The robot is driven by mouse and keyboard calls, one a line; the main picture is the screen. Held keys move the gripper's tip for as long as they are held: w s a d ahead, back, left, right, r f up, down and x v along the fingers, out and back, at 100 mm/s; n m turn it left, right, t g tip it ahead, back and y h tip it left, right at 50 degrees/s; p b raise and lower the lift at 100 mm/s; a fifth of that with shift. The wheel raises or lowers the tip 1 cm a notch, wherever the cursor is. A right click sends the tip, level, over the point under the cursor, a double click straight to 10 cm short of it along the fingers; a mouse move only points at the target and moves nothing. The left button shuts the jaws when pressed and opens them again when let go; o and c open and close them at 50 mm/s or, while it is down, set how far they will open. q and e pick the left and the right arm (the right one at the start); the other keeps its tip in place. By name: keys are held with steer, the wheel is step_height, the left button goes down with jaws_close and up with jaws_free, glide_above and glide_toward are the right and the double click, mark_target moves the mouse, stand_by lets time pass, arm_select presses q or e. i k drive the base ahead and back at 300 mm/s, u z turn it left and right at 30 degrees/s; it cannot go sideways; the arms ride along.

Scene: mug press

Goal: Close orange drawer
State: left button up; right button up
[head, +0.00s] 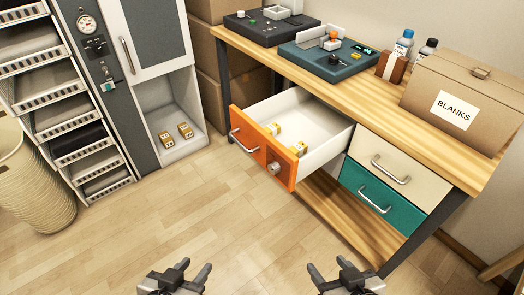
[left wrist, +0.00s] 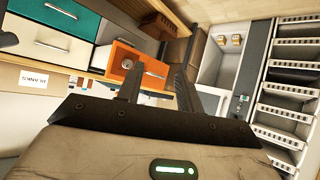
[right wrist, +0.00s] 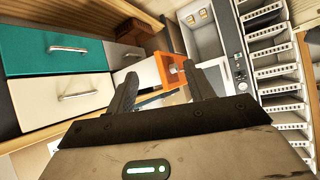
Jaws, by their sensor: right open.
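The orange drawer (head: 262,149) under the workbench is pulled far out. Its orange front has a metal bar handle (head: 243,143) and a round knob (head: 274,168). Small yellow and white items (head: 300,148) lie in its white interior. The drawer also shows in the left wrist view (left wrist: 122,62) and in the right wrist view (right wrist: 171,71). My left gripper (head: 195,268) is open and empty at the bottom of the head view, over the floor. My right gripper (head: 329,270) is open and empty to its right. Both are apart from the drawer.
The workbench (head: 385,95) has a closed cream drawer (head: 392,167) and a closed teal drawer (head: 378,198) at right. A cardboard box (head: 455,105) marked BLANKS stands on top. A cabinet (head: 150,35) and a tray rack (head: 70,130) stand at left. The floor before the drawer is clear.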

mark_target(300, 115)
steer(key=z, duration=0.7)
steer(key=k, duration=0.35)
steer(key=z, duration=0.3)
